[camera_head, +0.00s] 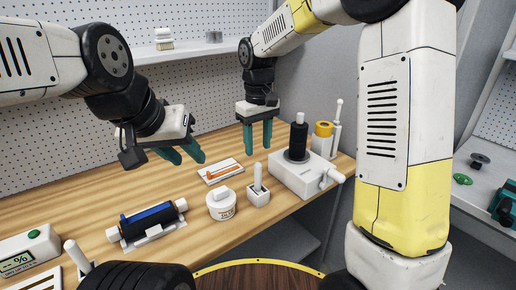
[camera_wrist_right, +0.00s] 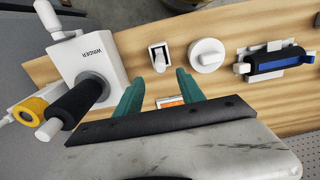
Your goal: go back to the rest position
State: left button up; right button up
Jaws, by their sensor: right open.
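My left gripper (camera_head: 184,153) is on the left in the head view. Its two teal fingers are apart with nothing between them, above the back of the wooden bench (camera_head: 75,203). My right gripper (camera_head: 257,136) points down above the back of the bench, left of the winder. Its teal fingers are spread and empty; they also show in the right wrist view (camera_wrist_right: 158,95). A white tray with an orange piece (camera_head: 222,172) lies on the bench below and left of the right gripper, apart from it. It is partly hidden by the gripper in the wrist view.
The winder (camera_head: 300,175) with a black roll (camera_head: 298,140) stands at the right, beside a yellow roll (camera_head: 323,129). A white tub (camera_head: 221,204), a small switch-like block (camera_head: 257,194) and a blue-black cylinder on a cradle (camera_head: 150,220) stand along the front. A pegboard wall rises behind.

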jog(key=shift+r, duration=0.45)
jog(key=shift+s+d+r, duration=0.1)
jog(key=shift+d+r, duration=0.15)
jog(key=s+d+r+m+t+y, duration=0.1)
jog(key=s+d+r+m+t, duration=0.2)
jog(key=s+d, duration=0.4)
jog(key=s+d+r+m+t+y, duration=0.1)
jog(key=s+d+r+m+t, duration=0.2)
jog(key=s, duration=0.9)
jog(key=shift+s+d+r+m, duration=0.25)
jog(key=shift+d+r, duration=0.5)
jog(key=shift+d, duration=1.1)
